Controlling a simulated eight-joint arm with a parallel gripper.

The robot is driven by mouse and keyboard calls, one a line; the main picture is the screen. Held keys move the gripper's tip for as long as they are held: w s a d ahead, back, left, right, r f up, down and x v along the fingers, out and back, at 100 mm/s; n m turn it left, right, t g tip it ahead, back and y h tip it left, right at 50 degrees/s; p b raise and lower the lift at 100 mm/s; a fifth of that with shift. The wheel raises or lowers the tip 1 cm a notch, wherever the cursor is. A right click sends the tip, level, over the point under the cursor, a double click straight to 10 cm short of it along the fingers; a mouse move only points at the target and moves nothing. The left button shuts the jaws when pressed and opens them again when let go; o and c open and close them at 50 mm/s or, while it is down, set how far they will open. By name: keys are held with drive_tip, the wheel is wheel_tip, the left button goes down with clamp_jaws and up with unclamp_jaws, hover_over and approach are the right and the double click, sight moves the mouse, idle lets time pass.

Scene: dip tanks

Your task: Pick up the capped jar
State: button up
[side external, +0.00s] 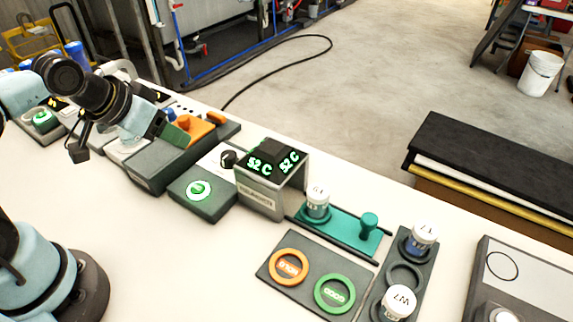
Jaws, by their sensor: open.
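Three white-capped jars are in view. One jar (317,203) stands upright on a teal sliding tray (342,231) in front of a grey box with a lit display. A second jar (421,240), with dark blue contents, stands in the far seat of a dark rack (405,254). A third jar (397,303) stands in the rack's near seat. The middle seat is empty. My gripper (172,127) is open at the upper left, above or beside a dark box with orange parts, well away from the jars. Its fingertips are small and partly hard to make out.
The display box (264,195) stands between my gripper and the jars. A dark plate with orange (289,266) and green (335,293) rings lies left of the rack. A green-lit button box (200,198) sits nearby. The white table's front area is clear.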

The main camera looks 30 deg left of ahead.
drive_tip(key=shift+o, duration=1.1)
